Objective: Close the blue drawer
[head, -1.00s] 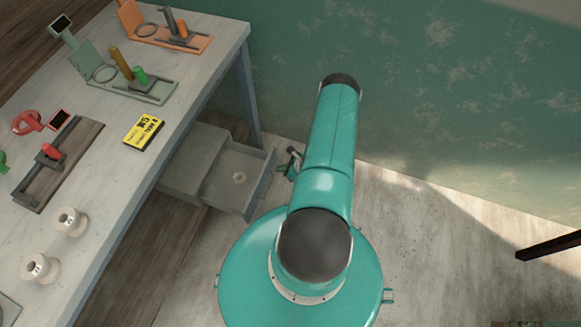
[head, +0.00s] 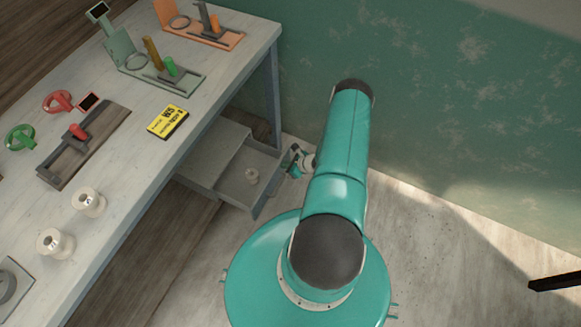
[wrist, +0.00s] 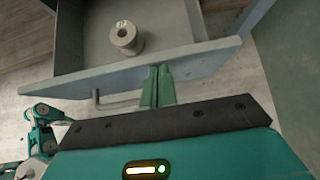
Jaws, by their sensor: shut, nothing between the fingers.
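The drawer (head: 270,188), a dull blue-grey, stands open under the table's right side. A pale spool (head: 252,176) lies in it. The wrist view shows the drawer's front panel (wrist: 205,60) across the picture, with the spool (wrist: 126,38) behind it and a bar handle (wrist: 100,103) on its outer face. My gripper (wrist: 157,72) is shut and empty, its green fingertips at the panel's outer face, right of the handle. I cannot tell whether they touch. In the head view my gripper (head: 296,160) is partly hidden by my arm, beside the far end of the drawer front.
The table (head: 130,215) carries a yellow box (head: 168,121), white spools (head: 88,201), and red, green and orange fixtures. A green wall (head: 460,110) stands behind. A dark bar (head: 555,282) shows at right.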

